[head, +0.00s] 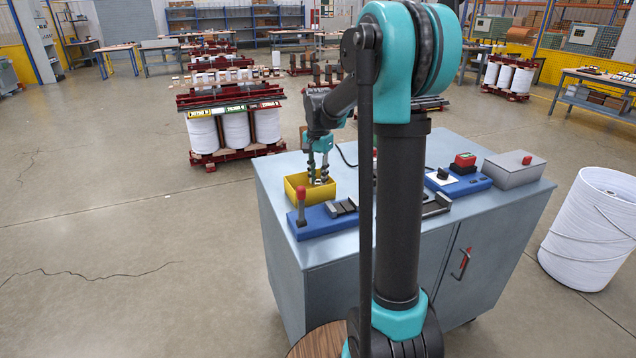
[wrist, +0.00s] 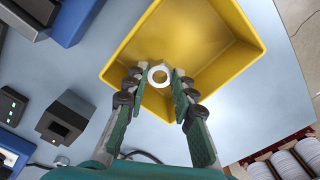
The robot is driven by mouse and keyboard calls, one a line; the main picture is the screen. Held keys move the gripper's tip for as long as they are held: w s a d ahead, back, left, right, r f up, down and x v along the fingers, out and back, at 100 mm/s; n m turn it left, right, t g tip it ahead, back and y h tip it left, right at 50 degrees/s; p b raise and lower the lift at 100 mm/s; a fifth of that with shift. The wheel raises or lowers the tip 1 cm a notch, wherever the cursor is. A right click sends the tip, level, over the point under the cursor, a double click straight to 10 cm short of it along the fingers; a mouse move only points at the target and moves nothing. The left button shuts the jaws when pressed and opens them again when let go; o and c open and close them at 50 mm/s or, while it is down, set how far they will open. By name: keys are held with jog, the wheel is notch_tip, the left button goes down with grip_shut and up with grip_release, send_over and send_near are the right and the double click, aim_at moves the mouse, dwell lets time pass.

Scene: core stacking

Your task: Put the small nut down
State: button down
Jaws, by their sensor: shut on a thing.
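The small nut (wrist: 158,75) is a pale ring with a round hole, in the middle of the wrist view. My gripper (wrist: 157,82) is shut on it, with one finger at each side of the nut. The nut is over the inside of a yellow bin (wrist: 197,28); the wrist view does not show whether it touches the floor. In the head view my gripper (head: 318,181) points down into the yellow bin (head: 297,190), which stands on the grey cabinet top (head: 275,170).
A blue fixture with a red knob (head: 301,197) stands close in front of the bin. A red button box (head: 465,160) and a grey box (head: 514,169) are farther right on the cabinet. A white drum (head: 592,230) stands on the floor at the right.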

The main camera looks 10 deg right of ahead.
aim_at(318, 181)
jog(key=shift+f, duration=0.95)
jog(key=c, duration=1.3)
grip_release()
jog(key=shift+f, duration=0.1)
jog(key=shift+o, duration=0.2)
notch_tip(318, 181, up, 12)
